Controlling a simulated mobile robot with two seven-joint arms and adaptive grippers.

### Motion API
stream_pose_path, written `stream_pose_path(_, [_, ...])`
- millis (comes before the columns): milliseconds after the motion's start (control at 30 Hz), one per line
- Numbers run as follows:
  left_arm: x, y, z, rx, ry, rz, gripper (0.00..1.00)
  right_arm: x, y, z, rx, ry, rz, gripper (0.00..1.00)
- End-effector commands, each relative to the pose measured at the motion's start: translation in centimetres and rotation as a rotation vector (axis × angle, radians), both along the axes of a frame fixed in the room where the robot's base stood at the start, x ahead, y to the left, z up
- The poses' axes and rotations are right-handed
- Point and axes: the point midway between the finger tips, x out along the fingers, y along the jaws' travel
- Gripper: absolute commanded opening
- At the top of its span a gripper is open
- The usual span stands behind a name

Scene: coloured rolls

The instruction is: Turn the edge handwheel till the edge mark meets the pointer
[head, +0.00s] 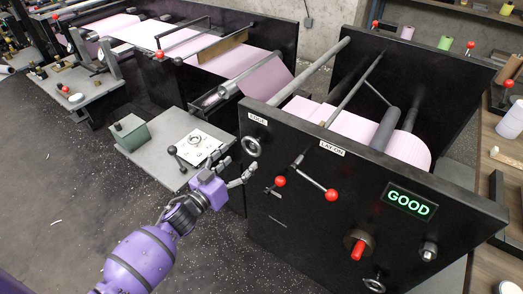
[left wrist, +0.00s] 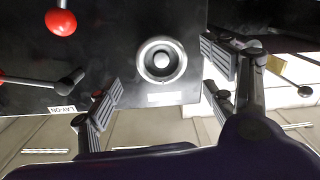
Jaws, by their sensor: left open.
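The edge handwheel (head: 251,146) is a small pale ring with a dark centre on the black side panel, below the white EDGE label (head: 257,118). My left gripper (head: 240,164) is open and empty in front of the panel, just below and left of the handwheel. In the wrist view its ribbed finger pads stand apart on either side of the wheel, with no contact visible. The edge mark and pointer are too small to make out. My right gripper is out of view.
Red-knobbed levers (head: 331,194) stick out of the panel right of the handwheel, near the LAY-ON label (head: 332,149). A green GOOD display (head: 411,203) and a red knob (head: 357,250) are further right. A grey side table (head: 160,150) lies left of my gripper.

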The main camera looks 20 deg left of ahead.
Motion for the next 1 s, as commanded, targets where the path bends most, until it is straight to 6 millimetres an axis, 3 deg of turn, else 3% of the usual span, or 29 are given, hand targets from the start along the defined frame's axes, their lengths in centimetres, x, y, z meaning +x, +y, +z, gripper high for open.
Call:
stream_pose_path(167, [0.5,-0.6,0.4,-0.068,0.007,-0.015,0.76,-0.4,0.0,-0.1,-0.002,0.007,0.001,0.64])
stream_pose_path(600, [6.4,-2.7,0.4,-0.066,0.008,-0.013,0.76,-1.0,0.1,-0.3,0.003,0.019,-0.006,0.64])
stream_pose_path(1000, [7.2,-3.0,0.4,-0.065,0.009,-0.014,0.74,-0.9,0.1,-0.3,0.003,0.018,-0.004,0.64])
